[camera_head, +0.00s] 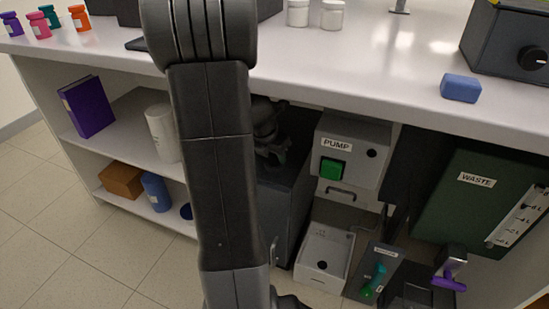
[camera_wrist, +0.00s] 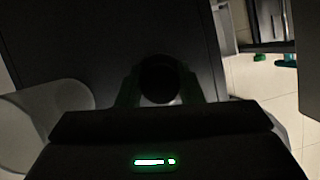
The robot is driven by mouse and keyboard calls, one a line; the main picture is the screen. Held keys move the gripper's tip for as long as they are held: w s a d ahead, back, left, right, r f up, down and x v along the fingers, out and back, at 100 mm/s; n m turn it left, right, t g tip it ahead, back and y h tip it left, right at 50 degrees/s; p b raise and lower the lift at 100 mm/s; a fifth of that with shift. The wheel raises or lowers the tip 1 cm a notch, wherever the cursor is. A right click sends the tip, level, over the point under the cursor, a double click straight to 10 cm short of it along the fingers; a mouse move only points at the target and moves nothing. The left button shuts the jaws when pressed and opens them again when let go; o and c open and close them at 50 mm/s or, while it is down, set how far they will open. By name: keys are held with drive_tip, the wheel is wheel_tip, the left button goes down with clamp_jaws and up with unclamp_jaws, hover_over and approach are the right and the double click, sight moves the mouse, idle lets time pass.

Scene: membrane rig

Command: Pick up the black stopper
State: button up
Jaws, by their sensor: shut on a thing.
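In the wrist view a dark round thing, which looks like the black stopper (camera_wrist: 158,76), sits between the two fingers of my gripper (camera_wrist: 159,90). My gripper is shut on it. The picture is very dark there, so its lower part and the exact finger contact are hard to see. In the head view my gripper (camera_head: 271,150) shows beside my arm, under the bench top and over a dark cabinet (camera_head: 283,200). The stopper cannot be made out in the head view.
A white cylinder (camera_head: 162,133) stands on the left shelf. The bench top (camera_head: 350,62) overhangs. A green waste tank (camera_head: 480,200) is far right.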

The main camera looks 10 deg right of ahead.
drive_tip(key=shift+r+p, duration=0.2)
drive_tip(key=shift+p, duration=0.1)
drive_tip(key=shift+r, duration=0.2)
drive_tip(key=s+a+p, duration=0.2)
drive_tip(key=s+a, duration=1)
drive_tip(key=shift+s+a+p, duration=0.3)
drive_tip(key=shift+s+a, duration=0.05)
drive_tip(key=shift+a, duration=0.05)
drive_tip(key=shift+f, duration=0.1)
